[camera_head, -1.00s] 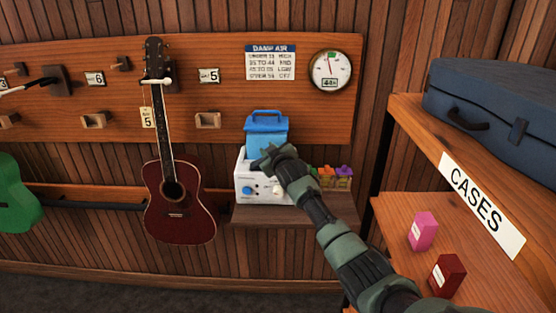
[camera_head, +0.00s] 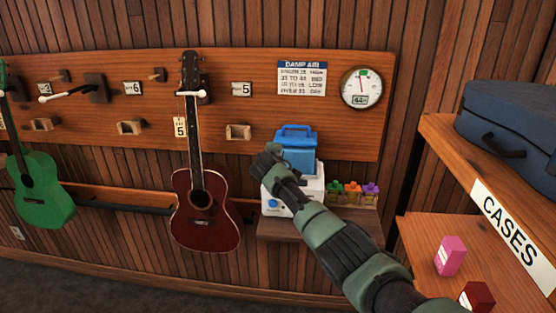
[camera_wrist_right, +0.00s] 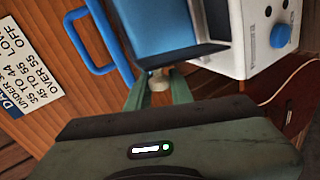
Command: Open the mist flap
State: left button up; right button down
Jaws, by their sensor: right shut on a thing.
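The humidifier has a blue tank (camera_head: 299,155) with a carrying handle (camera_head: 296,130) on a white base (camera_head: 312,190). My right gripper (camera_head: 270,160) is at the front left of the tank and hides part of it and of the base. In the right wrist view, my fingers (camera_wrist_right: 158,92) are closed around a small pale knob (camera_wrist_right: 158,80). The knob is next to a dark-edged panel (camera_wrist_right: 182,55) on the blue tank (camera_wrist_right: 165,25). I cannot tell how far this panel stands open. My left gripper is not in view.
The humidifier stands on a small wooden shelf (camera_head: 300,231) beside several small coloured bottles (camera_head: 352,192). A red ukulele (camera_head: 205,215) hangs to its left. The CASES shelf (camera_head: 440,270) is at the right. A humidity dial (camera_head: 362,87) and a DAMP AIR chart (camera_head: 302,77) are above.

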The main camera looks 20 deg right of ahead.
jog(key=shift+w+a+n+h, duration=0.3)
jog(key=shift+w+a+n, duration=0.05)
jog(key=shift+a+n, duration=0.2)
jog(key=shift+f, duration=0.1)
jog(key=c, duration=1.3)
grip_release()
jog(key=shift+a, duration=0.1)
jog(key=b+v, duration=0.1)
jog(key=v, duration=0.6)
jog(key=shift+s+a+r, duration=0.2)
